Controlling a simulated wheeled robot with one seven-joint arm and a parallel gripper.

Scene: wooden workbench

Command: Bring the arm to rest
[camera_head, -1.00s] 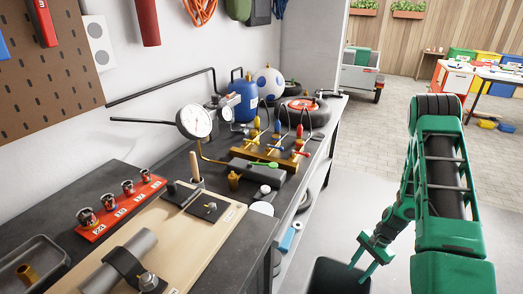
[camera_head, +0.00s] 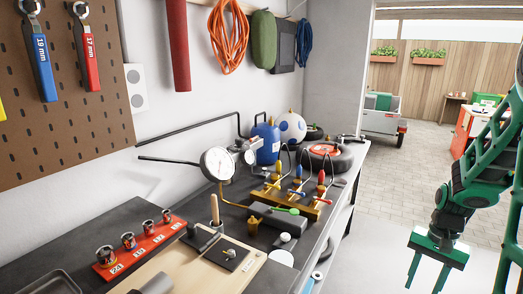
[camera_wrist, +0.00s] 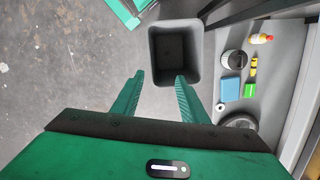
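My gripper (camera_head: 428,276) is green and hangs to the right of the workbench (camera_head: 165,228), over the floor, with its fingers pointing down. Its two fingers also show in the wrist view (camera_wrist: 157,82), apart with nothing between them. In the wrist view a dark open bin (camera_wrist: 175,57) stands on the floor below, just beyond the fingertips. The bin looks empty. My arm rises from the gripper to the right edge of the head view and touches nothing that I can see.
A lower shelf (camera_wrist: 262,95) with small items lies right of the bin. Open floor (camera_head: 383,206) lies between bench and arm.

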